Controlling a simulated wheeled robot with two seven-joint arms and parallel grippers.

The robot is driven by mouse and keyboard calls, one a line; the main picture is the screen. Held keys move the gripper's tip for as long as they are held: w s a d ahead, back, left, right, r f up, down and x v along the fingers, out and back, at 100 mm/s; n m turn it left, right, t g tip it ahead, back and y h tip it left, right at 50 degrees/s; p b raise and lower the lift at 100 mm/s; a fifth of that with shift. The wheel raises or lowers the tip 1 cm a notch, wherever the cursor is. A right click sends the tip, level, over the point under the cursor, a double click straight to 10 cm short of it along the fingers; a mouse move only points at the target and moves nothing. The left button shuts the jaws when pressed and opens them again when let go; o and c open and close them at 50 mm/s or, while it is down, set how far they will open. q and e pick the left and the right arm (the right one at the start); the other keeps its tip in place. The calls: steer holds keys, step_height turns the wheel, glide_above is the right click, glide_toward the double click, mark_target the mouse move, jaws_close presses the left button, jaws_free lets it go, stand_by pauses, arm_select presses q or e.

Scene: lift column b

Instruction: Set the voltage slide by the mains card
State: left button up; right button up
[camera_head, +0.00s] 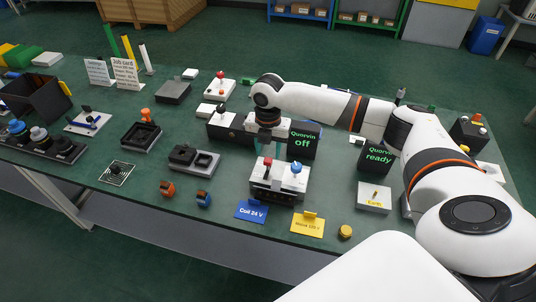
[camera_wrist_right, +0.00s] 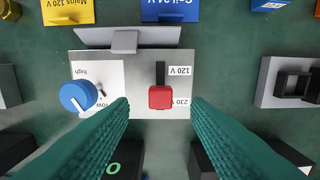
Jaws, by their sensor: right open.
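The voltage slide is a red cap (camera_wrist_right: 160,97) on a grey control box (camera_head: 279,181). In the right wrist view the cap sits at the 230 V end of a dark slot, with 120 V marked at the other end. A blue knob (camera_wrist_right: 77,97) with high and low marks is beside it. The yellow mains card (camera_head: 307,224) reads Mains 120 V and stands in front of the box. My right gripper (camera_wrist_right: 160,118) is open above the box, its teal fingers on either side of the red cap's line. My left gripper is out of view.
A blue Coil 24 V card (camera_head: 252,211) stands next to the mains card. Behind the box a dark screen (camera_head: 304,141) reads Quorvin off; another (camera_head: 376,157) at right reads Quorvin ready. A round yellow piece (camera_head: 345,232) lies near the front edge. Several other fixtures fill the left.

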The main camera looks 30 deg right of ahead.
mark_target(268, 160)
steer(key=shift+f, duration=1.7)
jaws_close()
